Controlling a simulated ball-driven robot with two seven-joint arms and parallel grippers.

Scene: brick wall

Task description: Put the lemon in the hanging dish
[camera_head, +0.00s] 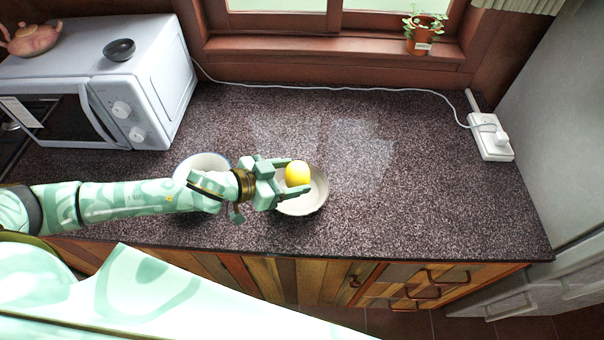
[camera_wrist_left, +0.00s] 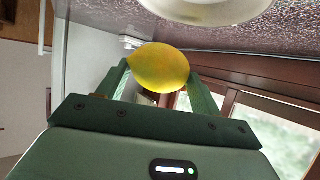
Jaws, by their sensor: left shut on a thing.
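The yellow lemon (camera_head: 297,173) is between the fingers of my left gripper (camera_head: 294,177), which is shut on it. The lemon also shows between the two green fingers in the left wrist view (camera_wrist_left: 158,68). A pale round dish (camera_head: 316,203) is under and just beyond the gripper in the head view, partly hidden by the fingers and lemon. In the wrist view, part of a pale round dish (camera_wrist_left: 205,10) shows at the top edge, apart from the lemon. I cannot tell how the dish is supported. My right gripper is not in view.
A white bowl (camera_head: 203,160) stands behind my left forearm, partly hidden. A white microwave (camera_head: 150,90) is at the left, with a small dark bowl (camera_head: 119,49) and a teapot (camera_head: 30,38) on top. A socket strip (camera_head: 489,140) lies at the right.

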